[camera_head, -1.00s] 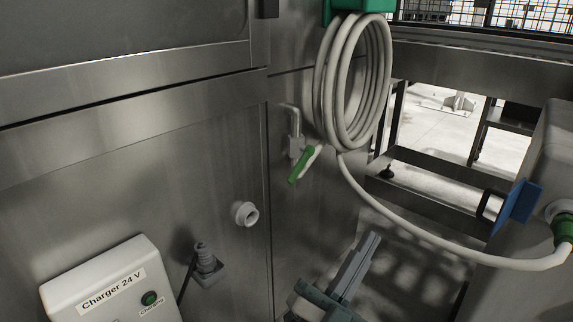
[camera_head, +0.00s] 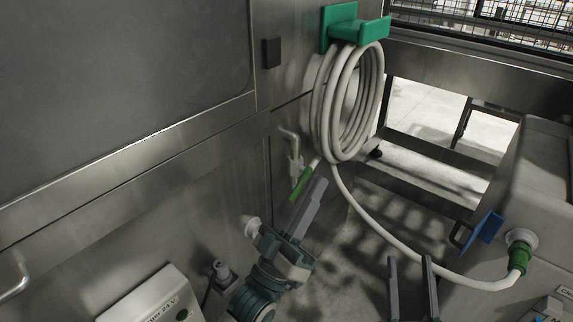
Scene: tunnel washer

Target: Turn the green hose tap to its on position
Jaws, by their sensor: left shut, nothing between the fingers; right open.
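The green tap handle (camera_head: 302,184) slants down to the left, just below the metal tap pipe (camera_head: 292,148) on the steel wall. My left gripper (camera_head: 317,184) is shut and empty. Its fingers point up and to the right, just right of the handle in the picture; I cannot tell whether they touch it. They cover a little of the wall beside the handle. My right gripper (camera_head: 411,262) is open and empty at the bottom, its two fingers apart and pointing up, well away from the tap.
A coiled white hose (camera_head: 345,105) hangs on a green bracket (camera_head: 357,30) close by the tap and runs to a green connector (camera_head: 520,258) on a grey machine at right. A blue tab (camera_head: 488,228) sticks out there. A charger box (camera_head: 150,295) is at lower left.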

